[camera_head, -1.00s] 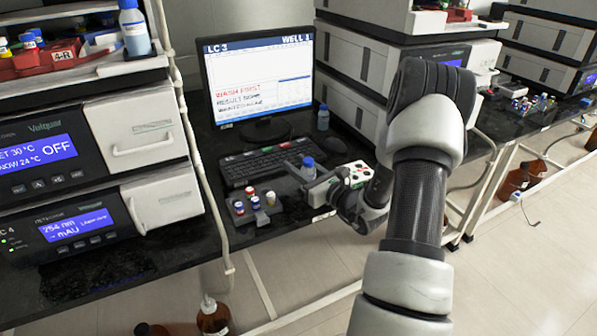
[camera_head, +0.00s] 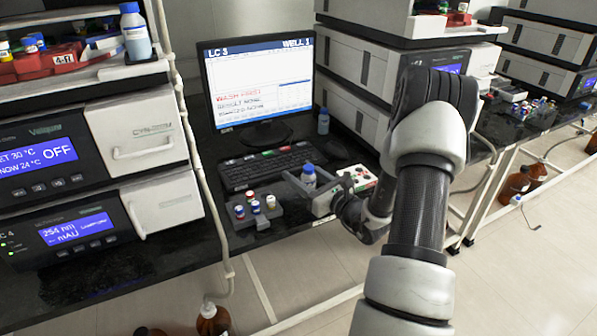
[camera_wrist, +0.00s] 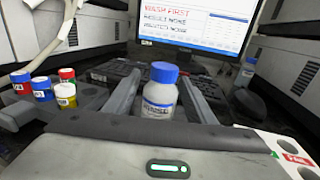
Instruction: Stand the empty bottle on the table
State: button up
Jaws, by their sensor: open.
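A small clear-white bottle with a blue cap (camera_head: 309,178) stands upright on the black table, in front of the keyboard. Its label is too small to read. In the wrist view the bottle (camera_wrist: 159,104) is centred between the two fingers of my gripper (camera_wrist: 160,80), with a narrow gap on each side. My gripper (camera_head: 311,174) is open around the bottle, low over the table near its front edge. The bottle's foot is hidden by my gripper's body in the wrist view, so contact with the table is hard to see there.
A grey rack with several capped vials (camera_head: 255,208) is left of the bottle. The keyboard (camera_head: 268,165) and monitor (camera_head: 258,85) are behind. Another blue-capped bottle (camera_head: 323,121) stands right of the monitor. A white card with coloured spots (camera_head: 360,178) lies right of my gripper.

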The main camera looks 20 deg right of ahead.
aim_at(313, 182)
jog(key=p+v, duration=0.1)
jog(key=v, duration=0.9)
jog(key=shift+s, duration=0.35)
